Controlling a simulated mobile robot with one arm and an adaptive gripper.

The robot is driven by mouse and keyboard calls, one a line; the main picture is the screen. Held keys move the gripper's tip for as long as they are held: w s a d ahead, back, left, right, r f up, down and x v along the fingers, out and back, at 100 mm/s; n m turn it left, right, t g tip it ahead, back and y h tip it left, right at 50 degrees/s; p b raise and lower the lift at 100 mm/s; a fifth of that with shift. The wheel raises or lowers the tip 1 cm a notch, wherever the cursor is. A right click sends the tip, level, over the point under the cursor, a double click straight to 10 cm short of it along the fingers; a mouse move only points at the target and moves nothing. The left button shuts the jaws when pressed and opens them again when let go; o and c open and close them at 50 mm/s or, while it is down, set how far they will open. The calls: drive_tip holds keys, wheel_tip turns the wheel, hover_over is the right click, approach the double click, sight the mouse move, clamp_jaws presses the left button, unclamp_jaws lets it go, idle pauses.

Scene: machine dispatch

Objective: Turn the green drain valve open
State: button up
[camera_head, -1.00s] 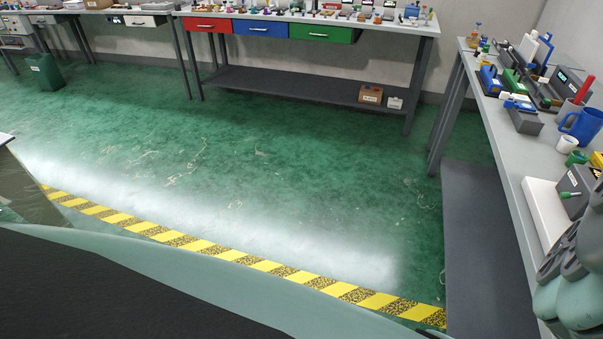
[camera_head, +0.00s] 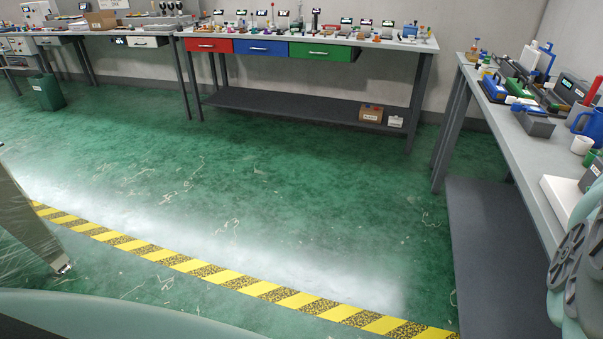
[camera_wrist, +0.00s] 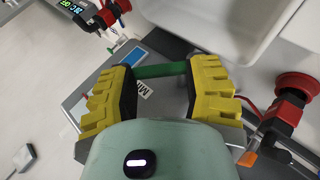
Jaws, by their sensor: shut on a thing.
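In the wrist view, the yellow-padded fingers of my gripper (camera_wrist: 161,80) stand on either side of a green bar, the green drain valve's handle (camera_wrist: 158,71), and are shut on it. The handle lies roughly level across the picture, over a grey unit with a blue panel and a partly hidden white label. The valve's base is hidden behind the fingers and my wrist. In the head view, my arm covers the lower right edge and the gripper is out of sight.
A white basin (camera_wrist: 222,25) and a red round knob (camera_wrist: 294,86) lie close by in the wrist view. A device with a lit display (camera_wrist: 87,12) is at top left. The right bench (camera_head: 535,165) carries a blue mug (camera_head: 588,122) and several devices.

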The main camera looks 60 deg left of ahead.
drive_tip(key=shift+f, duration=0.2)
idle(0.3)
drive_tip(key=o, duration=1.4)
drive_tip(key=shift+r, duration=0.1)
drive_tip(key=shift+c, duration=0.2)
wheel_tip(320, 180, up, 10)
drive_tip(key=shift+c, duration=0.4)
